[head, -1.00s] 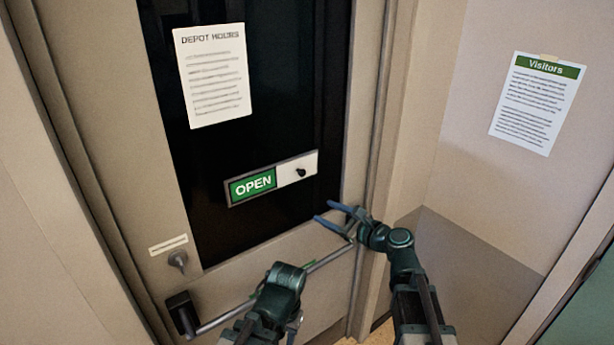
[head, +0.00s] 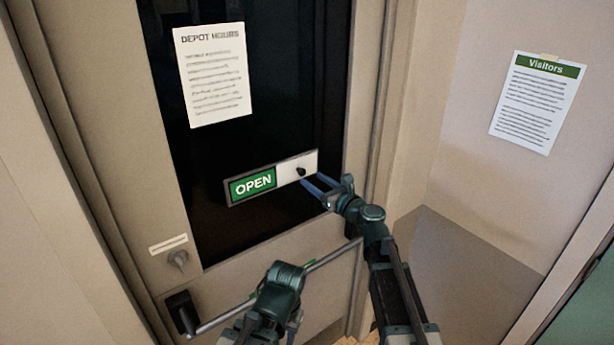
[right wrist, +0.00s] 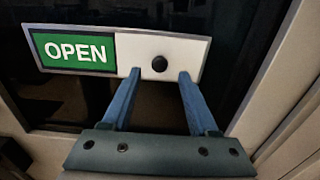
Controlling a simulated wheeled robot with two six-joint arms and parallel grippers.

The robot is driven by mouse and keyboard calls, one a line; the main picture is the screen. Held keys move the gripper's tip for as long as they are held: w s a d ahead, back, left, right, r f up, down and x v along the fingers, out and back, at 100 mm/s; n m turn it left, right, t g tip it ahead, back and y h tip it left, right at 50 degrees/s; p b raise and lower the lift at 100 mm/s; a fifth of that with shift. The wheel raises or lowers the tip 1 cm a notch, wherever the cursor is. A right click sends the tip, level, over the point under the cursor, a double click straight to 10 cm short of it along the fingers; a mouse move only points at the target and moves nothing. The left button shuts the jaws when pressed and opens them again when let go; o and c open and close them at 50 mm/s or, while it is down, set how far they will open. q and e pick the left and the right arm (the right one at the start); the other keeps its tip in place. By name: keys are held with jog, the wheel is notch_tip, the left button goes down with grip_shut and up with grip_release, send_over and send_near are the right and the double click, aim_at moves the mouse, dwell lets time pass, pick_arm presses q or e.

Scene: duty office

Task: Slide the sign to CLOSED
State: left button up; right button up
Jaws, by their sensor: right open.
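The sliding sign (head: 252,186) is on the dark door panel. Its left part shows green with OPEN, and a white slider (head: 290,174) covers its right part. A black knob (head: 301,172) sticks out of the slider; it also shows in the right wrist view (right wrist: 159,64). My right gripper (head: 311,184) is open, its blue fingertips just below the knob. In the right wrist view the fingertips (right wrist: 160,76) lie left and right of the knob, with nothing between them. I cannot tell whether they touch the slider. My left arm is low in the head view; its fingers are not clearly visible.
A push bar (head: 225,314) crosses the door below the sign, behind my left arm. A DEPOT HOURS sheet (head: 214,80) hangs above the sign. A Visitors notice (head: 536,105) is on the right wall. A door lock (head: 178,258) sits at lower left.

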aim_at(303, 173)
jog(key=shift+x, duration=2.15)
grip_shut()
